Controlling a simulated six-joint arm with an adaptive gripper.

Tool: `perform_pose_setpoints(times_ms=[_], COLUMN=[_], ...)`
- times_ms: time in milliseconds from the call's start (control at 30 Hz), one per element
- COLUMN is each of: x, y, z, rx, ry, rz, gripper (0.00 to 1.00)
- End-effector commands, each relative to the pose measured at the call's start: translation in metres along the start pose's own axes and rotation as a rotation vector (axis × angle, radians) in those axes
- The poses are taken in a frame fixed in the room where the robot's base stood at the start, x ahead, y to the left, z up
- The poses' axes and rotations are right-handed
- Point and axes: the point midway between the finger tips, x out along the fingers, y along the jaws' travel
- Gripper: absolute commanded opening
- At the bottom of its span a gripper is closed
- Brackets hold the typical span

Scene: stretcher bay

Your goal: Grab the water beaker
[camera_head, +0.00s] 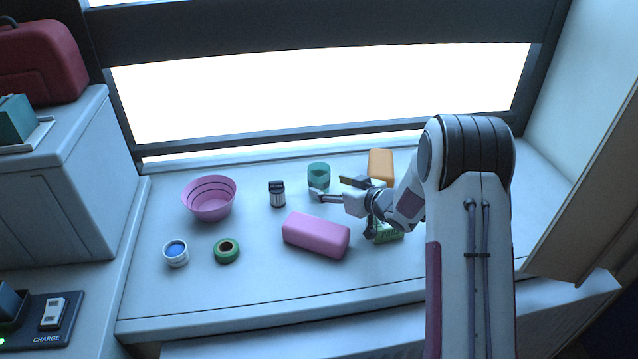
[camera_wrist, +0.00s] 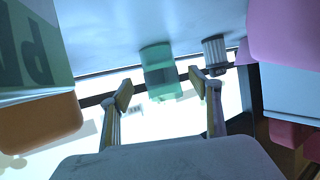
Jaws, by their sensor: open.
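The water beaker is most likely the teal, see-through cup (camera_head: 319,173) at the back middle of the counter, left of the orange block. It also shows in the wrist view as a green see-through cup (camera_wrist: 158,66), lying between and beyond my fingertips. My gripper (camera_head: 331,188) is open and empty, just in front of the beaker and to its right, pointing left. In the wrist view my two fingers (camera_wrist: 160,89) are spread apart, with a gap between them and the beaker. I cannot tell whether either finger touches it.
A small dark-topped jar (camera_head: 277,193) stands left of the beaker. A pink block (camera_head: 316,235) lies in front of my gripper. An orange block (camera_head: 381,163) and a green lettered box (camera_head: 388,231) are near my wrist. A pink bowl (camera_head: 209,198) and green tape roll (camera_head: 227,250) sit left.

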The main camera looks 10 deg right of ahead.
Motion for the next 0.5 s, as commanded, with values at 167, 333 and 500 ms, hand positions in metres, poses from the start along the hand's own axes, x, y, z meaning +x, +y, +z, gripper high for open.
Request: perform_pose_setpoints(times_ms=[167,333,500], x=[0.000,0.003,0.014], y=[0.000,0.000,-0.001], z=[0.000,0.000,0.001], rx=[0.000,0.000,0.001], ry=[0.000,0.000,0.000], rz=[0.000,0.000,0.000], gripper=[0.62,0.62,0.62])
